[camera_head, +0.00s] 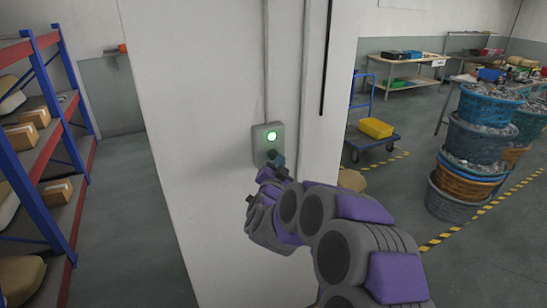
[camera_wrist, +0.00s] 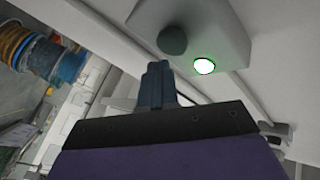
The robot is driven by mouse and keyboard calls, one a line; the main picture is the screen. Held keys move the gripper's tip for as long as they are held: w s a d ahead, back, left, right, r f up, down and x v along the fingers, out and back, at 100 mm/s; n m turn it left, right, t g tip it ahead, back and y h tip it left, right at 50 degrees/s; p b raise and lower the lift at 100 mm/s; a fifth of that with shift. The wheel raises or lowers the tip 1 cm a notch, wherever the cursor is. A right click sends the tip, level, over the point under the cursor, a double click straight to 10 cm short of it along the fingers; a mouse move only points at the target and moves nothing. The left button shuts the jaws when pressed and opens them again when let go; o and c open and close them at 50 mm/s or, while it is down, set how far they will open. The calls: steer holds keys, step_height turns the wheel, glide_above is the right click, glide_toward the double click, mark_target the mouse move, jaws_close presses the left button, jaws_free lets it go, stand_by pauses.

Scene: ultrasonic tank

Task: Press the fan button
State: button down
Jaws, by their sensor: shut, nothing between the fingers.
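A small grey button box (camera_head: 260,139) is fixed to the white pillar, with a conduit running up from it. Its upper button (camera_head: 271,136) glows green-white, and a dark round button (camera_head: 272,154) sits below it. In the wrist view the box (camera_wrist: 229,35) shows the lit button (camera_wrist: 204,66) and the dark button (camera_wrist: 172,40). My gripper (camera_head: 278,160) is shut and empty, its tip close to the dark button. In the wrist view the gripper (camera_wrist: 157,68) points toward the dark button with a small gap in the picture; contact cannot be told for sure.
A blue and red shelf rack (camera_head: 62,130) with boxes stands at the left. At the right are stacked baskets (camera_head: 452,205), a blue cart with a yellow bin (camera_head: 376,128), and a workbench (camera_head: 405,70). The pillar face (camera_head: 195,130) around the box is bare.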

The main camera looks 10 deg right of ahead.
steer(key=s, duration=0.1)
steer(key=s+d, duration=0.1)
steer(key=s, duration=0.1)
steer(key=s+b, duration=0.1)
steer(key=shift+s+d, duration=0.3)
steer(key=shift+s, duration=0.05)
stand_by(0.4)
